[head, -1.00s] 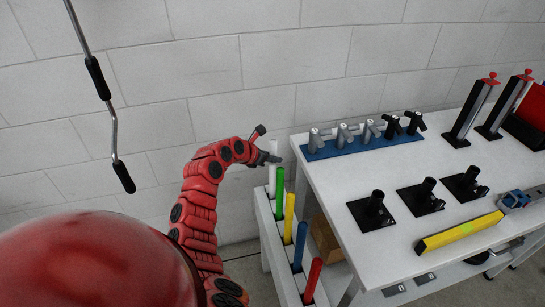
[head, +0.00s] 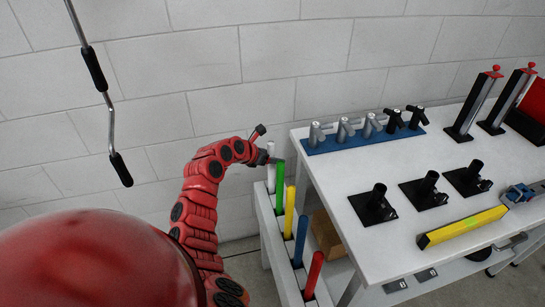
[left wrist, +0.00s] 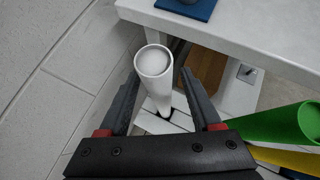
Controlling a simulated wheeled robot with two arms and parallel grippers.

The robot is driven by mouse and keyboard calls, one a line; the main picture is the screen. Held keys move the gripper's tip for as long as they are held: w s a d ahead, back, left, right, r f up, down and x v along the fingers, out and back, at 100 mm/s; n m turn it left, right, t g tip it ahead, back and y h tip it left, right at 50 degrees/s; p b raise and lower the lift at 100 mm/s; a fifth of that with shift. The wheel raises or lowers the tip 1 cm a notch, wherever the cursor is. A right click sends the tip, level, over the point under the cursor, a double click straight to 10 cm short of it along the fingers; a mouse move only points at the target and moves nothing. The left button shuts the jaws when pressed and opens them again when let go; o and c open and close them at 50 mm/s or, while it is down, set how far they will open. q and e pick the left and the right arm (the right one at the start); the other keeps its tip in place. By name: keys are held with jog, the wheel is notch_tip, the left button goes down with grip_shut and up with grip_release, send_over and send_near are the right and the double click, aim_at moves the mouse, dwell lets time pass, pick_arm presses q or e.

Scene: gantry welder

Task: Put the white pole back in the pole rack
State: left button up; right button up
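The white pole (head: 271,179) stands upright in the farthest slot of the white pole rack (head: 273,235), beside the table. In the left wrist view the white pole (left wrist: 155,70) runs down to a dark slot in the rack (left wrist: 150,122). My left gripper (head: 273,160) is at the pole's upper part. In the left wrist view my left gripper (left wrist: 160,75) is open, its two fingers on either side of the pole, with a gap visible on the right side. My right gripper is not in view.
Green (head: 280,180), yellow (head: 289,213), blue (head: 300,243) and red (head: 313,275) poles stand in the same rack. The white table (head: 330,180) is close on the right, with a blue tool holder (head: 345,143) near its edge. A wall is behind.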

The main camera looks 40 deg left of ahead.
pick_arm(q)
jog(key=b+v, duration=0.1)
jog(key=v, duration=1.6)
jog(key=shift+s, duration=0.2)
jog(key=shift+s, duration=0.1)
